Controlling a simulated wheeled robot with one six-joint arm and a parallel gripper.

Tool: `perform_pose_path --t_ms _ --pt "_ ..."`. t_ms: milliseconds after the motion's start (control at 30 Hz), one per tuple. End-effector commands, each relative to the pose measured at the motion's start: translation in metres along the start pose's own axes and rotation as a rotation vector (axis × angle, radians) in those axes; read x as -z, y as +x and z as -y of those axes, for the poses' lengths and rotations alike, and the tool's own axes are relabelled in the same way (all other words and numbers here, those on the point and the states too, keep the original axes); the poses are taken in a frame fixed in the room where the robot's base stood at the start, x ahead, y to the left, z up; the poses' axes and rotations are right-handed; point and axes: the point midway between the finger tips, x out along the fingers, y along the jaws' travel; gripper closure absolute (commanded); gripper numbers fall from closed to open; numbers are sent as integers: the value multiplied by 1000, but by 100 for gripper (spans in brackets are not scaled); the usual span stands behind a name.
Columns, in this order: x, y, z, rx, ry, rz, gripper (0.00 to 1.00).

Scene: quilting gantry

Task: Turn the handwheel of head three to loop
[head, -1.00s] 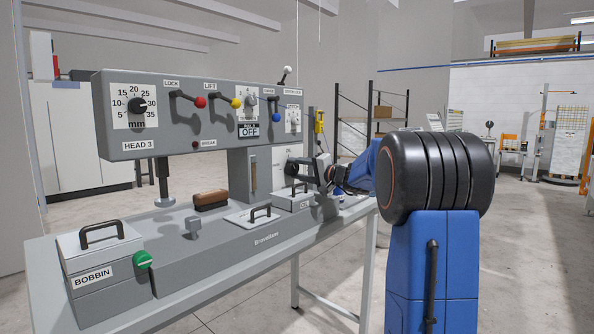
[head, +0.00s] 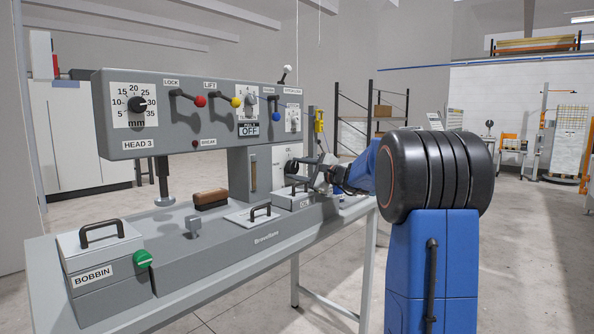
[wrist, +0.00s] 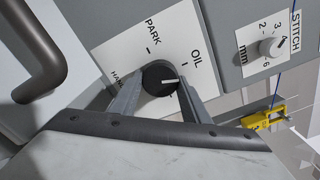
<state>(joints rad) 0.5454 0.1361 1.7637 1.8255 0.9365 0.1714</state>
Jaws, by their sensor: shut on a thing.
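The handwheel of head three is a black round knob (wrist: 158,76) on a white plate (wrist: 118,52) in the wrist view. The plate shows PARK, OIL and a word starting HAND, cut off by a finger. The knob's white pointer line points right, below OIL; any label there is hidden by the right finger. My gripper (wrist: 160,88) is shut on the knob, one finger on each side.
A dark handle (wrist: 38,55) is close on the left. The head view shows a panel of levers (head: 195,115) and a BOBBIN box (head: 100,258).

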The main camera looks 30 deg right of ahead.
Motion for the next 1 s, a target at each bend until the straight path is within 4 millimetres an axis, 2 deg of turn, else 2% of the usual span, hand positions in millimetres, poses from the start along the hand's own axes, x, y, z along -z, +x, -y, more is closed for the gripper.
perform_pose_path --t_ms 300,867,900,967,1000 --pt "2 0 -2 -1 129 -3 80" --pt "2 0 -2 -1 157 -3 80" --pt "2 0 -2 -2 157 -3 51" --pt "2 0 -2 -1 157 -3 39" --pt "2 0 -2 -1 156 -3 39"
